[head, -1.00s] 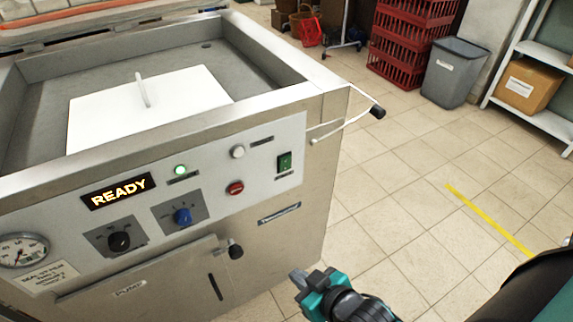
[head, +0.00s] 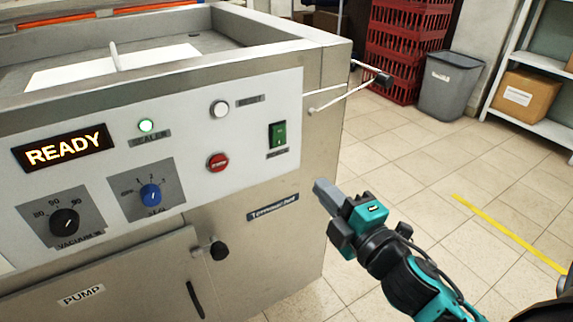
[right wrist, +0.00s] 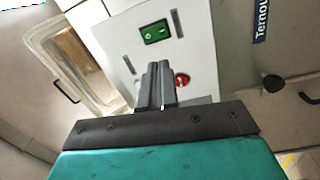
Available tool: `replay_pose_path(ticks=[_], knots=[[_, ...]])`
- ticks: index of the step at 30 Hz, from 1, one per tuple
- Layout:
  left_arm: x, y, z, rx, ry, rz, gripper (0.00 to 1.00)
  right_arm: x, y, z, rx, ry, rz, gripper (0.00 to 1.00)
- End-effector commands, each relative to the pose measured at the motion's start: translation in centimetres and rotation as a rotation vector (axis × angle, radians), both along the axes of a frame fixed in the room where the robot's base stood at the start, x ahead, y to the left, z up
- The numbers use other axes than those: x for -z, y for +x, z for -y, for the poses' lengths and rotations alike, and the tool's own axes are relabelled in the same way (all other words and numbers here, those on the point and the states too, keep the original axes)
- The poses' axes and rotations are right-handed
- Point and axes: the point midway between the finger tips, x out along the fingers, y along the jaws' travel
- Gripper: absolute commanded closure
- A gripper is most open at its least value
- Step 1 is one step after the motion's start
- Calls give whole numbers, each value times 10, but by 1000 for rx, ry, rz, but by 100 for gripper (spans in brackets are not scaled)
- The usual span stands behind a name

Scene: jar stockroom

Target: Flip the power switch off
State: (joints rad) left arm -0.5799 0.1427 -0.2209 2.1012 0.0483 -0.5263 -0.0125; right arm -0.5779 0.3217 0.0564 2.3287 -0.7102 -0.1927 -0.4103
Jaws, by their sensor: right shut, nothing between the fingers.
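The green power switch (head: 278,134) is a rocker on the right end of the white control panel, with a small label under it. It also shows in the right wrist view (right wrist: 155,32), above the fingertips. My right gripper (head: 322,190) is shut and empty. In the head view it is in front of the machine's right edge, below and to the right of the switch, apart from it. In the right wrist view its shut fingers (right wrist: 158,85) point toward the panel and partly cover the red button (right wrist: 183,80). My left gripper is out of view.
The panel also holds a red button (head: 217,162), a white button (head: 219,108), a lit green lamp (head: 146,125), a blue knob (head: 151,194), a black knob (head: 65,221) and a READY display (head: 63,149). A lever with a black tip (head: 383,80) sticks out at the right side.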

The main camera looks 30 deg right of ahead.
Motion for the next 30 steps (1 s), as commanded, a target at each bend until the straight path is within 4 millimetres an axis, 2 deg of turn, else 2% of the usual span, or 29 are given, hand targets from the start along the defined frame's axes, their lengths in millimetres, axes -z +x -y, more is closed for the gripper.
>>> replay_pose_path(ticks=[1,4,10,20,26,30], knots=[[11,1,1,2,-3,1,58,4,0,1,-1,-48,27,100],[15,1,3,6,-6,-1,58,-3,-1,1,-1,-117,63,100],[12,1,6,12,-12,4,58,-10,-1,1,0,-166,89,100],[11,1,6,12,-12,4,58,-11,0,1,-1,-164,88,100],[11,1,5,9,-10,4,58,-14,17,0,-2,-164,90,100],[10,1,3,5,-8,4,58,-17,38,0,-1,-164,90,100]])
